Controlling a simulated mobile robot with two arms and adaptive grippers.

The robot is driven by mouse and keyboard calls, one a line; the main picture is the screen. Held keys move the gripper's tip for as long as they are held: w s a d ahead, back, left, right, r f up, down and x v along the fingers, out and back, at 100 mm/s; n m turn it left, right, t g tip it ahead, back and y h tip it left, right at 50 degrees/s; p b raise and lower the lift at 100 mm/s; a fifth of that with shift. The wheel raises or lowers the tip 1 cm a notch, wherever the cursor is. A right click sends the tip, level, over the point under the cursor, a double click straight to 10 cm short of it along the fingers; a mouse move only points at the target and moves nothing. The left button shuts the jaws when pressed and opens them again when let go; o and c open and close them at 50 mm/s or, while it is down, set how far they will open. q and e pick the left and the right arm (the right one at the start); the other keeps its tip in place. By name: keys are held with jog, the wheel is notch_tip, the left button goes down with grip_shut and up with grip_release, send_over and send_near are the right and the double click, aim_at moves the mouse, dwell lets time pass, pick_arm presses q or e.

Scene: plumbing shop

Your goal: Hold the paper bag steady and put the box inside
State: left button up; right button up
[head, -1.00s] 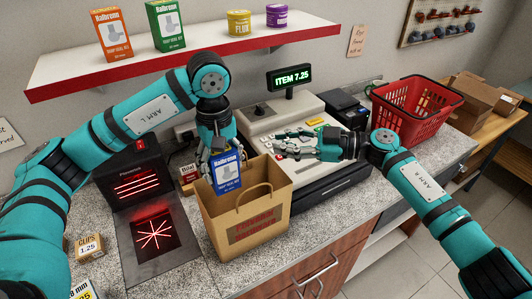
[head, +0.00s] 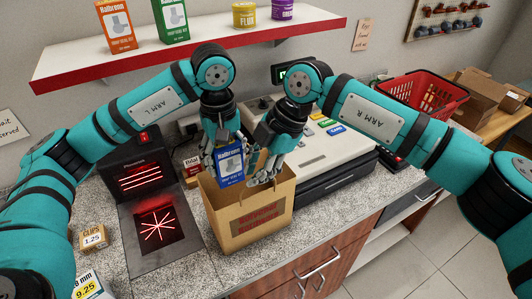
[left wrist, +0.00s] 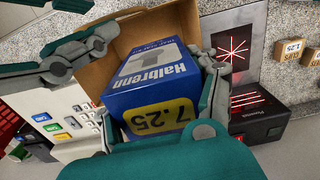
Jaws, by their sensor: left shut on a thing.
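The blue-and-white Halbrenn box (head: 231,166) is upright in my left gripper (head: 225,152), at the mouth of the brown paper bag (head: 250,222). The left wrist view shows the box (left wrist: 152,85) between the fingers, its yellow 7.25 label towards me and its far end over the bag's opening (left wrist: 128,32). The bag stands upright on the counter. My right gripper (head: 262,168) points down at the bag's back right rim, its fingers apart. It also shows in the left wrist view (left wrist: 75,55) beside the bag; I cannot tell if it touches the rim.
The scanner (head: 158,227) with red lines is left of the bag, the cash register (head: 325,150) behind and right. Small 1.25 (head: 94,237) and 9.25 (head: 92,287) boxes are at front left. A shelf (head: 200,42) overhangs the back. A red basket (head: 425,102) stands at right.

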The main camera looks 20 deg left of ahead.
aim_at(246, 188)
jog(key=shift+x, duration=2.8)
jog(key=shift+c, duration=0.3)
grip_shut()
